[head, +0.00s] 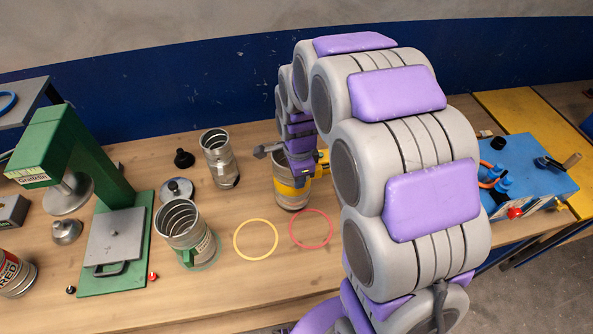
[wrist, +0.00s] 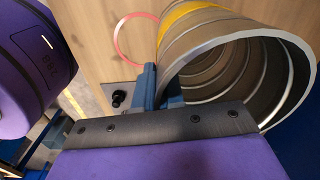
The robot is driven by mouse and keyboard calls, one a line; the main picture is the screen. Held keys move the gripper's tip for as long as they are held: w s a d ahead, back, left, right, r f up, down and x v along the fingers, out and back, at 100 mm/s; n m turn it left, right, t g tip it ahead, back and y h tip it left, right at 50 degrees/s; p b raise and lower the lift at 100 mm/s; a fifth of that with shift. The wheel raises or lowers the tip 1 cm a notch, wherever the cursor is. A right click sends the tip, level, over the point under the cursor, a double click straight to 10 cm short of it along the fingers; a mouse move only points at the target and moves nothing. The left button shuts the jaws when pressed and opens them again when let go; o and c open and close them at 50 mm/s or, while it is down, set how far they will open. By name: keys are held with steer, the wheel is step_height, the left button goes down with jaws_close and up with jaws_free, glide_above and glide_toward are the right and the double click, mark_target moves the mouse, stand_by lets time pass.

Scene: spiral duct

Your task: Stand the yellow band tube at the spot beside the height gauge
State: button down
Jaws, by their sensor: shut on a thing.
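The yellow band tube (head: 292,197) is a ribbed metal cylinder with a yellow band, upright in the middle of the head view. My gripper (head: 303,170) is shut on its wall. In the wrist view the tube (wrist: 225,40) shows its open mouth, with a blue finger (wrist: 150,85) against the rim; the other finger is hidden. I cannot tell whether the tube's base touches the bench. A green stand (head: 112,165) with a grey plate, at the left, may be the height gauge. A yellow ring (head: 255,240) and a red ring (head: 311,229) lie empty on the bench.
A green-banded tube (head: 183,232) stands in a green ring between the stand and the yellow ring. A plain metal tube (head: 219,160) stands behind. Small black and metal parts sit near it. A blue box (head: 525,172) is at the right. Bench in front of the rings is clear.

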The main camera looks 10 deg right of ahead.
steer(key=w+a+r+b, duration=0.1)
steer(key=w+r+b, duration=0.25)
steer(key=w, duration=0.85)
step_height(320, 180, down, 8)
steer(key=b, duration=0.3)
steer(key=shift+s+r+b, duration=0.2)
steer(key=shift+s+b, duration=0.05)
steer(key=shift+b, duration=0.05)
steer(key=shift+f, duration=0.45)
steer(key=c, duration=1.2)
jaws_free()
steer(key=shift+o, duration=0.2)
